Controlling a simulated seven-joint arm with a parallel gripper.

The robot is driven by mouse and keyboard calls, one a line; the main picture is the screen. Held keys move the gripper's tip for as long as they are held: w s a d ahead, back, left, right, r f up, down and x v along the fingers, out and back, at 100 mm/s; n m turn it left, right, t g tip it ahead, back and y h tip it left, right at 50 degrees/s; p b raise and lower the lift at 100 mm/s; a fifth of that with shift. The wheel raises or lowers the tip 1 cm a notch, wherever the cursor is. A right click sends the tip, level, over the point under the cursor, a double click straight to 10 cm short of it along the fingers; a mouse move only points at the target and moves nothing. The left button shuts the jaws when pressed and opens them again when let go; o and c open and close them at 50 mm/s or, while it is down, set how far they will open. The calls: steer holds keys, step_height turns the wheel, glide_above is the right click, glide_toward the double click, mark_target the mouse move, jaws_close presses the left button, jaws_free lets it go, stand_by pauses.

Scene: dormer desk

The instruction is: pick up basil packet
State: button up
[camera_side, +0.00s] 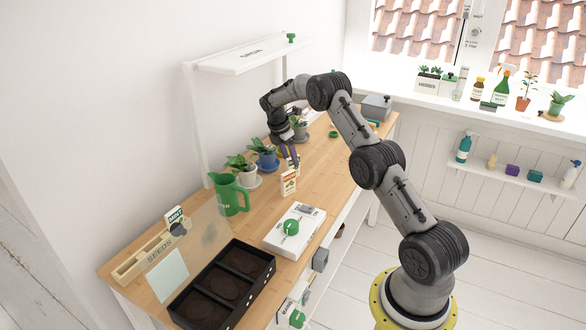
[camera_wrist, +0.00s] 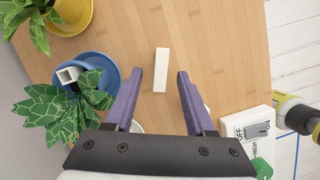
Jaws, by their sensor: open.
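A small seed packet (camera_side: 289,183) with a white top and an orange and green label stands upright on the wooden desk. Its print is too small to read, so I cannot confirm it says basil. In the wrist view a narrow white strip, which looks like the packet's top edge (camera_wrist: 161,70), lies between my fingertips with a gap on each side. My gripper (camera_side: 290,162) is open and empty, pointing down above the packet in the side view. Its purple fingers also show in the wrist view (camera_wrist: 160,76). A second packet (camera_side: 175,216), marked mint, stands in the seeds rack.
Potted plants (camera_side: 265,158) on saucers stand close left of the packet; a blue saucer (camera_wrist: 112,78) is near one finger. A green jug (camera_side: 229,195), a white switch box (camera_side: 275,238) and a black seed tray (camera_side: 262,262) stand nearer. A white shelf (camera_side: 245,58) hangs behind.

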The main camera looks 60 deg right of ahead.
mark_target(297, 175)
steer(key=shift+x, duration=3.25)
steer(key=shift+d+r, duration=0.1)
steer(key=shift+d, duration=0.05)
jaws_close()
